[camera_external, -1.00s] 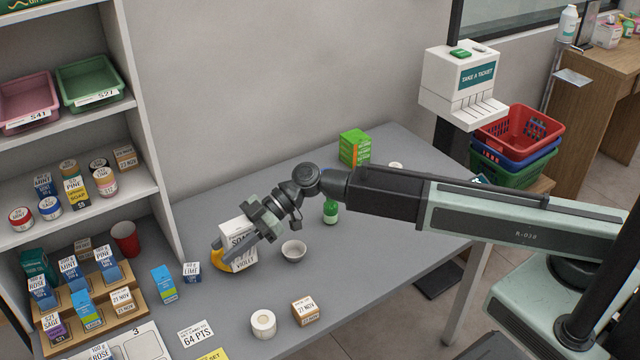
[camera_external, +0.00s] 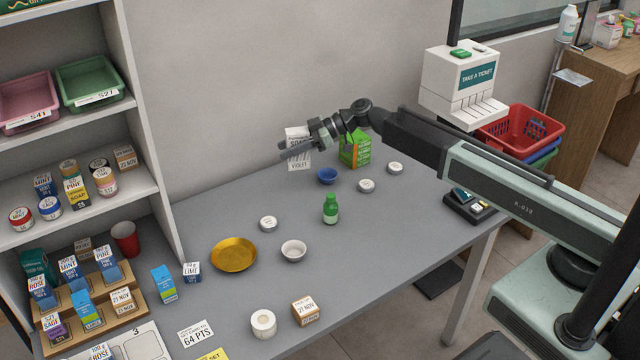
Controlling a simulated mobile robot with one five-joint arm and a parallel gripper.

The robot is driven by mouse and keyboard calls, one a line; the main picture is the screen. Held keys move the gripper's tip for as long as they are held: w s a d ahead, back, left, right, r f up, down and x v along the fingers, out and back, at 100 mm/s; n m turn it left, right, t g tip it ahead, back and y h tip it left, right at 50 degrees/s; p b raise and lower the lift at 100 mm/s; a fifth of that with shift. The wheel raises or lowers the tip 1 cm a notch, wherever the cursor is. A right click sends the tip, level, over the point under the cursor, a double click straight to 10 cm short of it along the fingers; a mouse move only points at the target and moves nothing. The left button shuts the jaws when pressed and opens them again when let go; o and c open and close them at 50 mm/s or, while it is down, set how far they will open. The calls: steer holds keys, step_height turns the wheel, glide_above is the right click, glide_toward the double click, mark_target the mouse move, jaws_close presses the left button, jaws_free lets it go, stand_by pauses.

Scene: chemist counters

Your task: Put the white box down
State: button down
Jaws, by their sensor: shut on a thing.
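The white box (camera_external: 297,161), labelled with "VIOLET" at its lower part, is in my gripper (camera_external: 297,148). My gripper is shut on it and holds it above the back part of the grey counter (camera_external: 205,225). The fingers cross the front of the box and hide its middle. The box looks upright and apart from the counter top. A green box (camera_external: 352,152) stands at the back just right of the gripper, partly hidden by my arm.
A gold dish (camera_external: 234,255), a white bowl (camera_external: 293,251), a green bottle (camera_external: 331,209), a blue bowl (camera_external: 327,176) and several small round tins (camera_external: 268,223) stand on the counter. The counter's back left is clear. A shelf (camera_external: 150,200) bounds the left.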

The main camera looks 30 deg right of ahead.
step_height(320, 180, down, 10)
steer(key=b, duration=1)
steer(key=shift+f, duration=0.2)
steer(key=shift+r, duration=0.2)
steer(key=shift+f, duration=0.15)
steer(key=c, duration=0.9)
jaws_free()
steer(key=shift+r, duration=0.25)
steer(key=p+v, duration=0.4)
steer(key=v, duration=0.8)
steer(key=shift+f+p, duration=0.1)
steer(key=shift+p, duration=0.2)
